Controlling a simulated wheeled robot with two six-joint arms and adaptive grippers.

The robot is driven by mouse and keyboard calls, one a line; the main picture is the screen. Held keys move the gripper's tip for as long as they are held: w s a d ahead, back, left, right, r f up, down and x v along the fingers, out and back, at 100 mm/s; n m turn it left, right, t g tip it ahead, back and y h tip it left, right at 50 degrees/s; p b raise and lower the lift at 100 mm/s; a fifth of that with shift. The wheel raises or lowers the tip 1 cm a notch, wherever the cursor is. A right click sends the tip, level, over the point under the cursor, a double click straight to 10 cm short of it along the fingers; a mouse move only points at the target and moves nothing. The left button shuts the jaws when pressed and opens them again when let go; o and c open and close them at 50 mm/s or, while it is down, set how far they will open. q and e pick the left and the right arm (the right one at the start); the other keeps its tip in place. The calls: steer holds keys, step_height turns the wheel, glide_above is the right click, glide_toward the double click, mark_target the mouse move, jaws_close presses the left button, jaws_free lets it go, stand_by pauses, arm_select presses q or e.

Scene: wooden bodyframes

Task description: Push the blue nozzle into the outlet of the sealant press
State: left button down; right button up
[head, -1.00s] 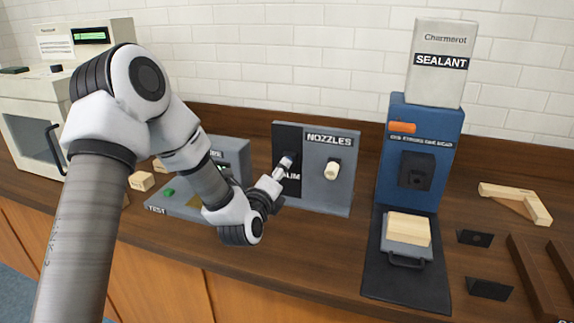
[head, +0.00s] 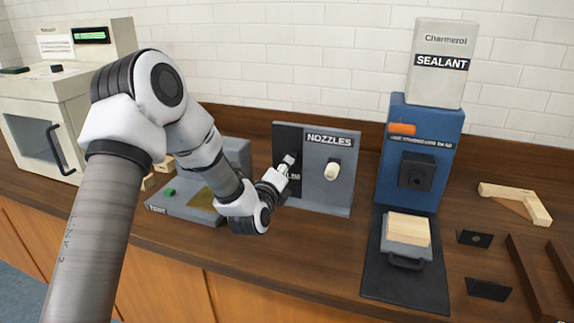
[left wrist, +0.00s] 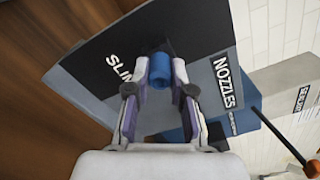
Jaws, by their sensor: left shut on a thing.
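My left gripper (head: 288,162) is at the dark left half of the nozzle board (head: 311,190). In the left wrist view the gripper (left wrist: 160,78) is shut on the blue nozzle (left wrist: 159,72), which stands between its fingertips in front of the dark panel marked SLIM. In the head view the nozzle is hidden by the gripper. Whether the nozzle is still on its peg I cannot tell. The blue sealant press (head: 422,130) stands to the right, with its dark square outlet block (head: 416,171) facing forward. My right gripper is not in view.
A cream nozzle (head: 332,170) sits on the board's grey half. A wooden block (head: 408,229) rests on the press's carriage under the outlet. A test stand (head: 190,203) is left of the board. A wooden corner frame (head: 518,203) lies at right. The counter before the board is clear.

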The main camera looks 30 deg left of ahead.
arm_select(q)
steer(key=shift+v, duration=0.75)
steer(key=shift+p+v, duration=0.4)
steer(key=shift+v, duration=0.7)
